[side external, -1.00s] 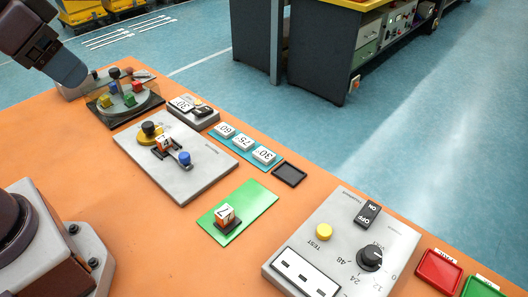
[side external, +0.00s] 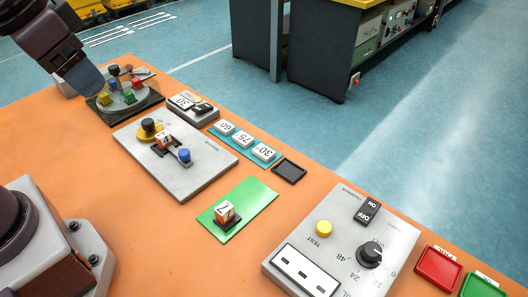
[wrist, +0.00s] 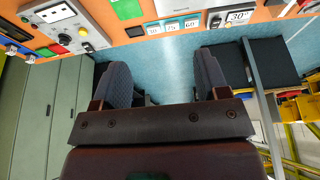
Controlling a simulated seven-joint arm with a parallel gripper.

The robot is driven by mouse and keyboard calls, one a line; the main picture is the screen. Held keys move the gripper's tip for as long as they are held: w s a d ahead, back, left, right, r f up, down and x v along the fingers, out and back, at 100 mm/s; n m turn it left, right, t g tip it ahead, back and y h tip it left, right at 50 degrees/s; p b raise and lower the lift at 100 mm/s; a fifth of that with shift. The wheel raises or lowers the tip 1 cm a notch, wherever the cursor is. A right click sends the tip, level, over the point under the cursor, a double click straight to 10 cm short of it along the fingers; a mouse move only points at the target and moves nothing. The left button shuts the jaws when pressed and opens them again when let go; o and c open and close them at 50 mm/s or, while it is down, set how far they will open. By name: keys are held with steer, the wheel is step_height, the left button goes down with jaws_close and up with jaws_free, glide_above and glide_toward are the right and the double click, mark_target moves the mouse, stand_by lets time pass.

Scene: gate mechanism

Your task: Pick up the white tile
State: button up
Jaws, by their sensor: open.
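Three white tiles lie in a row on a teal strip (side external: 269,163): one marked 60 (side external: 225,127), one marked 75 (side external: 244,139) and one marked 30 (side external: 263,152). They also show small at the top of the wrist view, with the 75 tile (wrist: 172,26) in the middle. My gripper (wrist: 162,75) is open and empty, its two grey fingers apart with floor seen between them. In the side view it is at the upper left, above the table and well left of the tiles, overlapping a clear-walled tray with coloured blocks; one finger is mostly hidden.
A grey box with a 30 label (side external: 193,105) stands left of the tiles, and an empty black tray (side external: 289,171) right of them. A grey plate with knobs (side external: 190,178), a green mat (side external: 250,198) bearing a numbered block, and a control panel (side external: 335,245) stand nearer.

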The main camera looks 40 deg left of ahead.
steer(key=w+d+f+m+g, duration=0.1)
steer(key=w+f+m+g, duration=0.15)
steer(key=w, duration=0.45)
steer(key=w+d+f+m+g, duration=0.1)
steer(key=w+f, duration=0.2)
steer(key=w, duration=0.3)
steer(key=m, duration=1.4)
glide_above(262, 150)
step_height(262, 150, down, 15)
steer(key=shift+g, duration=0.25)
steer(key=f, duration=0.6)
steer(key=shift+w+d+f, duration=0.15)
steer(key=shift+w+d, duration=0.1)
steer(key=shift+d, duration=0.05)
steer(key=f, duration=0.5)
steer(key=shift+s+a+f, duration=0.15)
steer(key=shift+a+f, duration=0.15)
steer(key=c, duration=1)
